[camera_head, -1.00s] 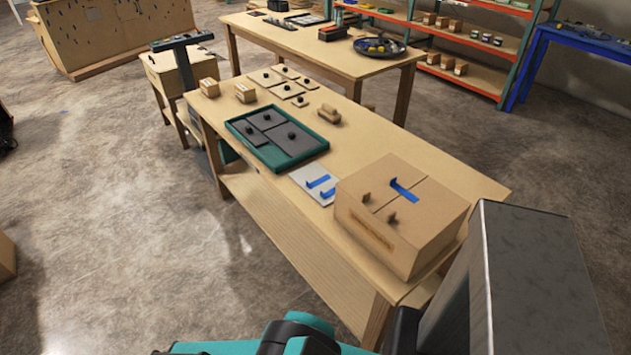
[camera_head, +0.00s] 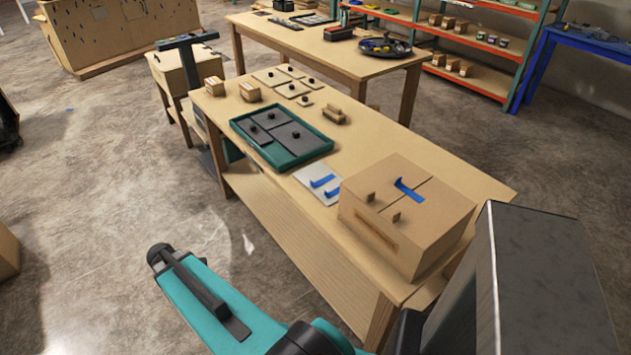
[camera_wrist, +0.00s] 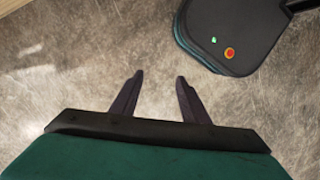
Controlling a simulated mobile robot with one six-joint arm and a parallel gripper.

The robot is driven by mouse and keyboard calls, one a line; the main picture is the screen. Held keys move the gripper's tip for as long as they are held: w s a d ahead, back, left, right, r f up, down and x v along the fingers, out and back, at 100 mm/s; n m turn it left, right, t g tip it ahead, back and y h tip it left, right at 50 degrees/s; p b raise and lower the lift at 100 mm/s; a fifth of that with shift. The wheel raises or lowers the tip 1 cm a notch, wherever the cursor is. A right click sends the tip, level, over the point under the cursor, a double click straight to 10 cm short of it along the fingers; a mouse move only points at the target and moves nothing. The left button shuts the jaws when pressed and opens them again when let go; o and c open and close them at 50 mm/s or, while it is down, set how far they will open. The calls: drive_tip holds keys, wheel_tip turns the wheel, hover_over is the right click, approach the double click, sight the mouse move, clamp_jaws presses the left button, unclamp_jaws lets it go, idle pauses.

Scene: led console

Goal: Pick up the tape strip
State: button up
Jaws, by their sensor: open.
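Blue tape strips (camera_head: 322,181) lie on a light grey card on the wooden table, left of a cardboard box. Another blue tape strip (camera_head: 408,189) lies on top of the cardboard box (camera_head: 385,252), across its lid seam, with one end raised. My gripper (camera_wrist: 157,78) shows in the wrist view with its two dark fingers apart and nothing between them, over the bare concrete floor. In the head view my teal arm is in front of the table, low in the picture; the gripper itself cannot be made out there.
A teal tray (camera_head: 282,137) with dark grey plates stands left of the card (camera_head: 311,172). Small wooden blocks (camera_head: 334,113) and flat tiles with knobs (camera_head: 292,90) lie farther back. A second table (camera_head: 290,33) stands behind.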

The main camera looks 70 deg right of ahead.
drive_tip(key=s+d+r+n+t+h, duration=0.1)
drive_tip(key=d+r+n, duration=0.1)
drive_tip(key=d+r, duration=0.85)
drive_tip(key=s+d+r+n+h, duration=0.15)
drive_tip(key=d+r, duration=0.55)
drive_tip(key=d, duration=0.7)
drive_tip(key=s+d+r+n+b, duration=0.1)
drive_tip(key=s+d+r+n, duration=0.1)
drive_tip(key=s+d+r, duration=1.2)
wheel_tip(320, 180, up, 3)
drive_tip(key=shift+s+d+f+n+g+h, duration=0.1)
drive_tip(key=shift+s+d+n+g+h, duration=0.3)
drive_tip(key=shift+d, duration=0.2)
drive_tip(key=p, duration=0.1)
hover_over(313, 182)
drive_tip(key=w+a, duration=0.1)
drive_tip(key=a, duration=0.1)
drive_tip(key=shift+w+f, duration=0.2)
drive_tip(key=shift+f, duration=3.8)
drive_tip(key=shift+p+x, duration=0.9)
drive_tip(key=shift+x, duration=1.7)
